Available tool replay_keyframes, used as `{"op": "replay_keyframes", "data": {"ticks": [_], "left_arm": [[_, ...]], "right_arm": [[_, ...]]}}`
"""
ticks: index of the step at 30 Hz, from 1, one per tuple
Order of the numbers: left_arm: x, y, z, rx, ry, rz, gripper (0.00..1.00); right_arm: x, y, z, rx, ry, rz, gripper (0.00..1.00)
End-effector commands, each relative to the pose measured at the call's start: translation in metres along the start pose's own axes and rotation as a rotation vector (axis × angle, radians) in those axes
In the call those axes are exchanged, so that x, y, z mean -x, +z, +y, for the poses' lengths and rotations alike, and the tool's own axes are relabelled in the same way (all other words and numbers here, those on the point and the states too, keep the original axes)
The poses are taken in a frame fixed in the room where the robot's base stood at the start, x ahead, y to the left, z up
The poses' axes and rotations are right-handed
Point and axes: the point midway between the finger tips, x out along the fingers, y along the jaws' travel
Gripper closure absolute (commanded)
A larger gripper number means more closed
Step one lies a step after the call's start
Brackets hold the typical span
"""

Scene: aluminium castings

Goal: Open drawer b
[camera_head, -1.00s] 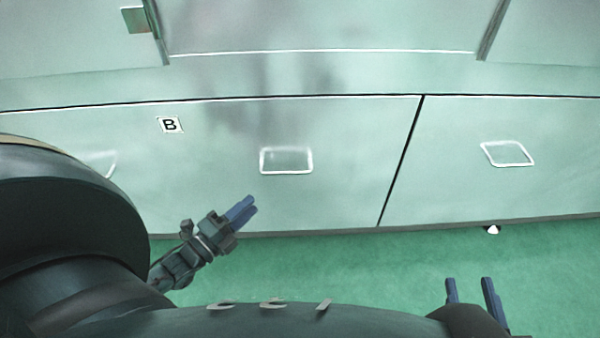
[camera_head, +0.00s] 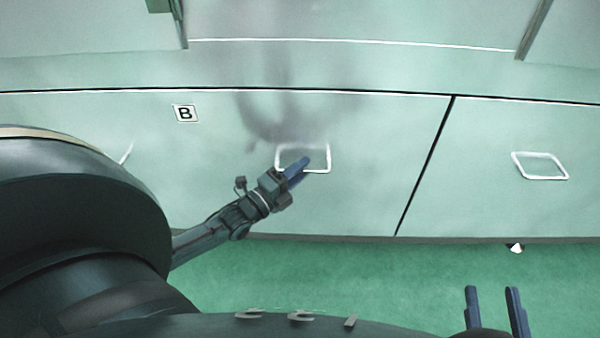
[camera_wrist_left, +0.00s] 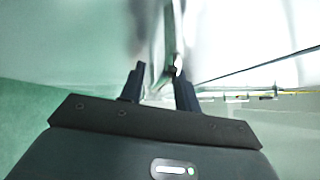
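Drawer b (camera_head: 230,190) is a wide pale green front with a "B" label (camera_head: 185,113) at its upper left. It looks shut, flush with the neighbouring front. Its handle (camera_head: 318,148) is a white-edged rectangular pull near the middle. My left gripper (camera_head: 303,166) is at the handle's lower edge, its blue fingers overlapping the handle in the head view. In the left wrist view, the left fingers (camera_wrist_left: 160,85) are apart, with a pale upright edge ahead between them. I cannot tell whether they touch the handle. My right gripper (camera_head: 495,302) is open and empty over the floor.
Another drawer front (camera_head: 500,205) with a similar handle (camera_head: 540,166) lies to the right, beyond a dark vertical gap. Another white-edged handle is partly hidden by my left arm at the far left. Green floor (camera_head: 400,275) is clear before the drawers.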

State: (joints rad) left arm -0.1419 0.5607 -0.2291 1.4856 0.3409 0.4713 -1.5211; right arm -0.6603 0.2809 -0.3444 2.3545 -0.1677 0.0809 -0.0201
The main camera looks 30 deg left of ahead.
Motion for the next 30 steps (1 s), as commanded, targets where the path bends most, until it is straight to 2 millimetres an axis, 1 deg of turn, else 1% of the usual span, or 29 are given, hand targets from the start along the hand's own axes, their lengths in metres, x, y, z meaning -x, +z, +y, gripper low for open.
{"op": "replay_keyframes", "data": {"ticks": [9,21,30], "left_arm": [[-0.0025,-0.0002,0.0,0.0,0.001,0.001,0.68],[-0.0023,-0.0003,-0.0001,0.001,0.0,0.0,1.0],[-0.0023,-0.0003,0.0,0.001,0.0,0.0,1.0]], "right_arm": [[-0.0003,-0.0002,0.0,-0.002,-0.001,0.001,0.64],[-0.0003,-0.0003,-0.0001,-0.002,-0.001,0.001,0.64],[-0.0004,-0.0005,-0.0001,-0.002,-0.001,0.001,0.64]]}}
